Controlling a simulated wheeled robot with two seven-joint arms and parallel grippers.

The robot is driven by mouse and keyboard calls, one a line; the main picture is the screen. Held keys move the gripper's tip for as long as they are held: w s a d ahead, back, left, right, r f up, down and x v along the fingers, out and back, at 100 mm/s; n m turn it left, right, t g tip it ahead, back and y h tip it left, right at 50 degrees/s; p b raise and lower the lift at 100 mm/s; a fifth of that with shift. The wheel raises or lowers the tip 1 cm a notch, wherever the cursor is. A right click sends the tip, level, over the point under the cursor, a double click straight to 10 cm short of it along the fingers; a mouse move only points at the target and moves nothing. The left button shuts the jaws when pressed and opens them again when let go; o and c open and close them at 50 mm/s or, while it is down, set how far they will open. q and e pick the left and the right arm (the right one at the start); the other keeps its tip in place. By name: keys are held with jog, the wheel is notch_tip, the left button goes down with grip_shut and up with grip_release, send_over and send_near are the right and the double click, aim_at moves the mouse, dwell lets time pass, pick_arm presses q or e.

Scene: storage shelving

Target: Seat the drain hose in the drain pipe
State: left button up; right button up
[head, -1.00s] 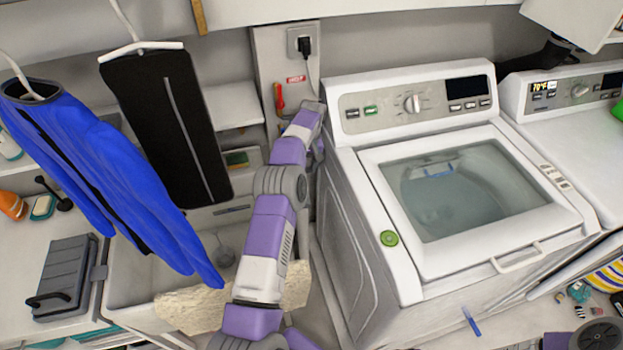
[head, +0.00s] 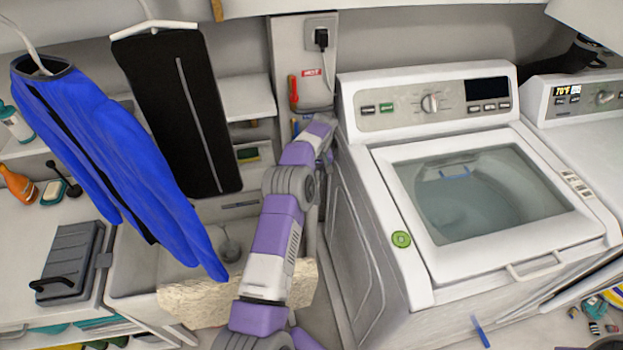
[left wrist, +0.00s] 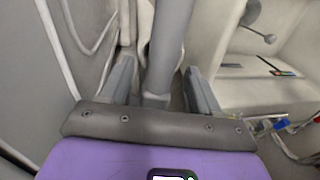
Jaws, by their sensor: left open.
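My left arm reaches into the gap between the sink and the washing machine, where its gripper is hidden in the head view. In the left wrist view my left gripper (left wrist: 159,68) is open, with one finger on each side of a thick grey tube (left wrist: 168,45). I cannot tell whether this tube is the drain hose or the drain pipe, or whether the fingers touch it. Thin pale hoses (left wrist: 67,55) run along the left of that view. No hose end seated in a pipe can be made out. My right gripper is not in view.
The white washing machine (head: 352,235) stands right of my arm. The sink (head: 135,280), with a pale stone-like slab (head: 190,302) at its front, is on the left. A blue garment (head: 120,170) and a black one (head: 165,110) hang above. The gap is narrow.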

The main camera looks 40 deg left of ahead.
pick_arm(q)
grip_shut()
dwell(0.6)
